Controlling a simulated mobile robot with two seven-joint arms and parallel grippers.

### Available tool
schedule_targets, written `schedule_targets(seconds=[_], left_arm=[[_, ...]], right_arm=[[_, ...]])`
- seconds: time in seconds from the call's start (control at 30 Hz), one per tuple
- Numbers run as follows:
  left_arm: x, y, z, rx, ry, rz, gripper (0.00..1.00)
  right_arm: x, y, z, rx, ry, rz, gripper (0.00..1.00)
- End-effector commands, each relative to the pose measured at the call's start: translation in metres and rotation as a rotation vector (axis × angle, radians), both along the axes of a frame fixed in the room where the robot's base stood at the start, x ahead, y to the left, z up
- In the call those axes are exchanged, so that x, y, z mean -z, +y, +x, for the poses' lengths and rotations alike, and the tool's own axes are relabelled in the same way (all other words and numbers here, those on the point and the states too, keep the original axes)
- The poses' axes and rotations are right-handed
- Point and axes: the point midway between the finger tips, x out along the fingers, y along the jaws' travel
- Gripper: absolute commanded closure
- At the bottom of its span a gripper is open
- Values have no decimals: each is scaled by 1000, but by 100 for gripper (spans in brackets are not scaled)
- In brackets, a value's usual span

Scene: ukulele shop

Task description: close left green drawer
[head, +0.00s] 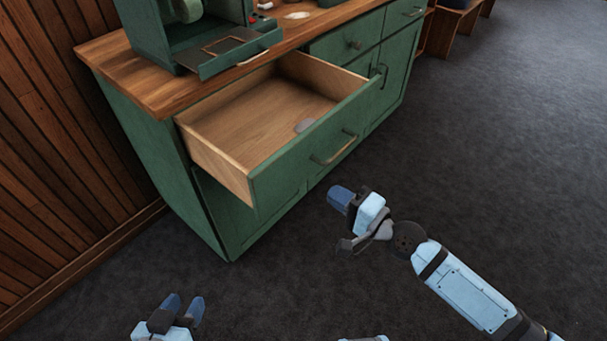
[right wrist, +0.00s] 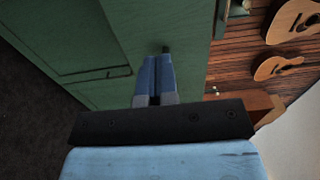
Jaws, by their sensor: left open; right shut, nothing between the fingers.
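The left green drawer (head: 318,152) stands pulled well out of the green cabinet, its wooden inside showing. My right gripper (head: 341,197) is shut and empty, just in front of and below the drawer front in the head view. In the right wrist view its closed blue fingers (right wrist: 157,75) point at a green cabinet surface (right wrist: 165,30); contact cannot be told. My left gripper (head: 183,308) is open and empty, low at the bottom left, away from the cabinet.
A green machine (head: 207,45) stands on the wooden countertop (head: 140,85) above the drawer. Another drawer (head: 350,42) to the right is shut. A wood-panelled wall (head: 60,150) is at left. Dark carpet (head: 500,150) is clear at right. Ukuleles (right wrist: 290,22) hang on a wall.

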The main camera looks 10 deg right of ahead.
Motion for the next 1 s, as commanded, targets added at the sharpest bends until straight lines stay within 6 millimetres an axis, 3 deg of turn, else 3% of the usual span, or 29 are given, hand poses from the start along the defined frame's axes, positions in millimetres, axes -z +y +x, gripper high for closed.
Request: schedule_targets(seconds=[0.2,0.43,1.0], left_arm=[[0,1,0,-1,4,3,57],[2,0,0,-1,3,1,57],[1,0,0,-1,2,-1,57]], right_arm=[[-1,30,38,1,-2,3,100],[0,51,65,0,-1,1,100],[0,58,74,0,0,-2,100]])
